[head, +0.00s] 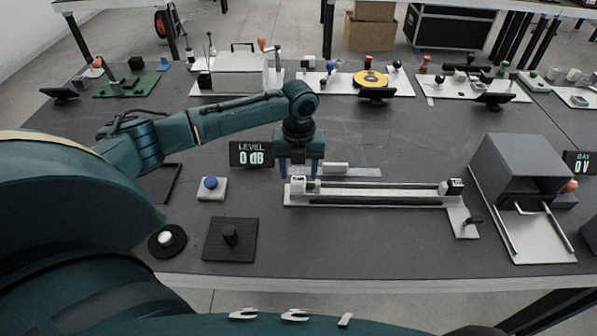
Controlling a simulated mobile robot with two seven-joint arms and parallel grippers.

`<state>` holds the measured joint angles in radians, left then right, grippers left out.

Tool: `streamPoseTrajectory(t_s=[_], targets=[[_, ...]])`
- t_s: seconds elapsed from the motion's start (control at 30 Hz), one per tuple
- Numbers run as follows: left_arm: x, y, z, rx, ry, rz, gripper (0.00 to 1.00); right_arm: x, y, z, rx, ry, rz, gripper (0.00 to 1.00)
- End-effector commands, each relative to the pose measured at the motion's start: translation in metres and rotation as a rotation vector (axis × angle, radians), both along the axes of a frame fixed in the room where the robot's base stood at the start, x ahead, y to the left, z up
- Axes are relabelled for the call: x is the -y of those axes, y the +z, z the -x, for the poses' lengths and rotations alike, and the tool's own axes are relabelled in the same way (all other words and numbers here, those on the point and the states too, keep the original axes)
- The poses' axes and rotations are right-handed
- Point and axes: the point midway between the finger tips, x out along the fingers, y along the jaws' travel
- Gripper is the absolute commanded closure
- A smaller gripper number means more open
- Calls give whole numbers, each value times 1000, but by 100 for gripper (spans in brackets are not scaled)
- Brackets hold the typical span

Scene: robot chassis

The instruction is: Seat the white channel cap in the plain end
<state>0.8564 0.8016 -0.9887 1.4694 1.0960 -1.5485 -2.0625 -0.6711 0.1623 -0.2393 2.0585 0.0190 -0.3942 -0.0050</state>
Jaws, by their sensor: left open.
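A long channel (380,201) with a dark slot lies on a white base across the middle of the table. A small white block (298,184), which looks like the channel cap, is at its left end; I cannot tell whether it is seated. The channel's right end carries a white and black block (455,187). My left gripper (299,176) points down over the left end, open, with its blue fingers apart on the left and right of the white block. Whether they touch it is unclear. My right gripper is out of view.
Behind the channel, a pale block (335,168) lies by a grey strip (355,173). A grey box (520,165) is at the right. A blue-knobbed block (211,187) and a black plate (229,240) are front left.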

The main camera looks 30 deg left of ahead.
Motion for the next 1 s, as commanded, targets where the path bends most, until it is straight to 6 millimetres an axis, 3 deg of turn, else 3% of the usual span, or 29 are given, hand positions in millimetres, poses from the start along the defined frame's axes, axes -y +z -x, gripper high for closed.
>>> streamPoseTrajectory(t_s=[0.3,0.5,0.7,1.0], targets=[[0,68,-1,4,0,1,47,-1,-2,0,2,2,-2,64],[0,99,-1,3,0,2,47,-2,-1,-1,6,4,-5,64],[0,109,0,1,1,0,47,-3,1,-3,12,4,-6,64],[0,110,0,1,1,1,47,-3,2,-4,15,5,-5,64]])
